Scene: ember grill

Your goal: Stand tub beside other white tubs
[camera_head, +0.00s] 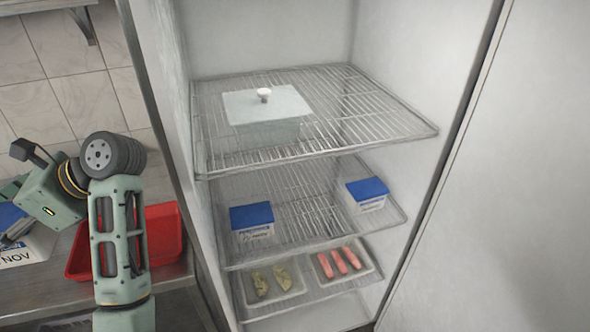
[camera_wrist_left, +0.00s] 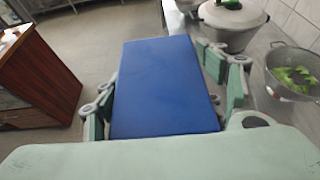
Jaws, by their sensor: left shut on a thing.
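My left gripper (camera_head: 12,238) is at the far left of the head view, partly cut off by the frame edge. It is shut on a white tub (camera_head: 32,248) with a blue lid and a label reading "NOV". In the left wrist view the tub's blue lid (camera_wrist_left: 165,85) fills the middle, between the fingers. Two white tubs with blue lids stand on the middle wire shelf (camera_head: 300,218) of the open fridge: one at the left (camera_head: 252,218), one at the right (camera_head: 367,193). My right gripper is not in view.
A lidded grey container (camera_head: 265,108) stands on the upper shelf. Trays of green food (camera_head: 272,284) and pink sausages (camera_head: 338,263) lie on the lower shelf. The middle shelf is clear between the tubs. A red bin (camera_head: 162,235) and the fridge's left wall (camera_head: 165,100) are near my arm.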

